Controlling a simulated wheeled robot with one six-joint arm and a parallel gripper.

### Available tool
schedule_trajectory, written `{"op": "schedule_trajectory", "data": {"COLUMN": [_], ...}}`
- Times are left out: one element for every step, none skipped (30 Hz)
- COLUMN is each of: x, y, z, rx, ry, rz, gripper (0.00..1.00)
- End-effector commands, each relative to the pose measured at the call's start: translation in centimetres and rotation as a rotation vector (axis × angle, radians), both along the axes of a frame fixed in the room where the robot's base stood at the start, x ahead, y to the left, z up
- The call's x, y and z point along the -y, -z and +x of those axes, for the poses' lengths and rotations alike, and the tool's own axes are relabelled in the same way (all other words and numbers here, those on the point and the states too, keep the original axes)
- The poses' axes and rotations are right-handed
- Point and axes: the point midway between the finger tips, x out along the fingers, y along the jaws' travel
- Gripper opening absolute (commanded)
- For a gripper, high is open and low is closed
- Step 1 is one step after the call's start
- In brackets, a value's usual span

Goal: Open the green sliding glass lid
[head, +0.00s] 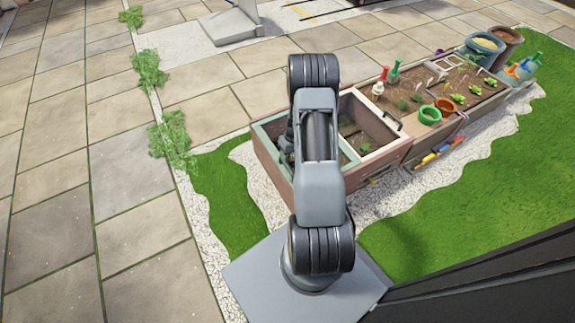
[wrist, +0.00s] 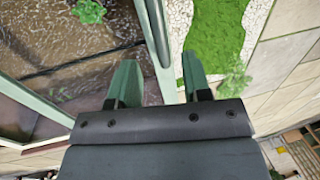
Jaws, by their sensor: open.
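The green-framed glass lid (head: 267,143) covers the left part of the planter box in the head view, partly hidden behind my arm. In the wrist view its green frame (wrist: 30,100) runs along the left, with soil and a plant showing through or beside it. A grey-green bar (wrist: 155,32) runs down between the two green fingers of my gripper (wrist: 159,75), which is open. I cannot tell whether either finger touches the bar. In the head view my gripper is mostly hidden by my arm.
Buckets (head: 482,47) are at the far end. Grass and white gravel border the box; paving lies left.

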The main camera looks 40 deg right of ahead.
Motion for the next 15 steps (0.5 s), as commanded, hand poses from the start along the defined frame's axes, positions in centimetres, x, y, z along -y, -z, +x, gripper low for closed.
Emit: {"op": "schedule_trajectory", "data": {"x": [-0.2, -0.3, -0.4, -0.5, -0.6, -0.7, -0.8, -0.8, -0.9, -0.9, -1.0, -1.0, -1.0, -1.0, -1.0], "y": [1.3, 1.7, 2.3, 2.7, 3.0, 3.5, 3.8, 4.0, 4.3, 4.5, 4.7, 4.9, 5.0, 5.0, 5.1], "z": [0.0, 0.0, 0.1, 0.1, 0.1, 0.1, 0.1, 0.1, 0.1, 0.1, 0.1, 0.1, 0.1, 0.1, 0.2], "rx": [-0.002, -0.002, -0.002, -0.001, -0.001, -0.001, -0.001, -0.001, -0.001, -0.001, -0.001, -0.001, -0.001, -0.001, -0.001], "ry": [-0.001, -0.001, -0.001, -0.001, -0.001, 0.0, 0.0, 0.0, -0.001, -0.001, -0.001, -0.001, -0.001, -0.001, -0.001], "rz": [0.001, 0.001, 0.001, 0.0, 0.0, 0.0, 0.001, 0.001, 0.001, 0.001, 0.0, 0.0, 0.0, 0.0, 0.0], "gripper": [0.44, 0.44, 0.44, 0.44, 0.44, 0.44, 0.44, 0.44, 0.44, 0.44, 0.44, 0.44, 0.44, 0.44, 0.44]}}
